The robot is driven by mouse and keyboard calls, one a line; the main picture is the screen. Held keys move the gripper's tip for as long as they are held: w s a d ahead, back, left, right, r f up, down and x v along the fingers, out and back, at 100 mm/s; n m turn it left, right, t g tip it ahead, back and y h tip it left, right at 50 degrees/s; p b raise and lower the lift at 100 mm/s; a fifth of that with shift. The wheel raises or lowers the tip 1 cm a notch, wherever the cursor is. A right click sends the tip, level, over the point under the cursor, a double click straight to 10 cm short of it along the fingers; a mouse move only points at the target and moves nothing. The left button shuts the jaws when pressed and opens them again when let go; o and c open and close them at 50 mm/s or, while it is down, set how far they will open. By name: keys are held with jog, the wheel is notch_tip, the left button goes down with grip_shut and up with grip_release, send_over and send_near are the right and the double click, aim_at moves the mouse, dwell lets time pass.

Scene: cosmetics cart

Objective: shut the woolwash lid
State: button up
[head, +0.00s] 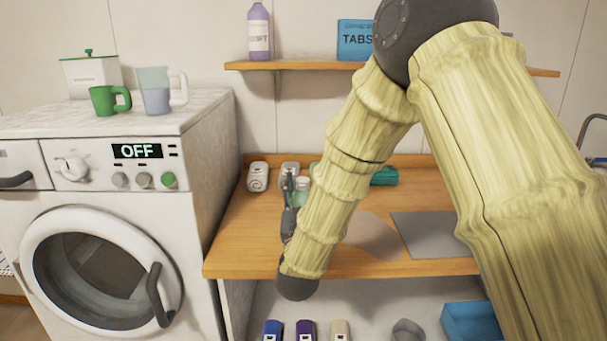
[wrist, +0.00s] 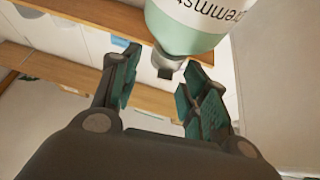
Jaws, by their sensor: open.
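A pale green and white bottle (wrist: 190,30) shows large at the top of the wrist view, with partly cut-off dark lettering. A small dark piece (wrist: 165,72) juts from its near end; I cannot tell whether it is the lid. My gripper (wrist: 155,85) is open and empty, and the bottle's near end lies just beyond and between the fingertips. In the head view, my gripper (head: 289,182) is over the wooden counter, beside a small pale green bottle (head: 303,191). My arm hides part of that area. No woolwash name is readable.
White containers (head: 258,176) stand at the counter's back left. A grey mat (head: 430,235) and a teal object (head: 384,176) are to the right. The washing machine (head: 200,170) borders the counter on the left. A shelf (head: 300,66) hangs above; several items sit below.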

jog(key=v, duration=0.6)
jog(key=shift+s+f, duration=0.2)
jog(key=shift+s, duration=0.1)
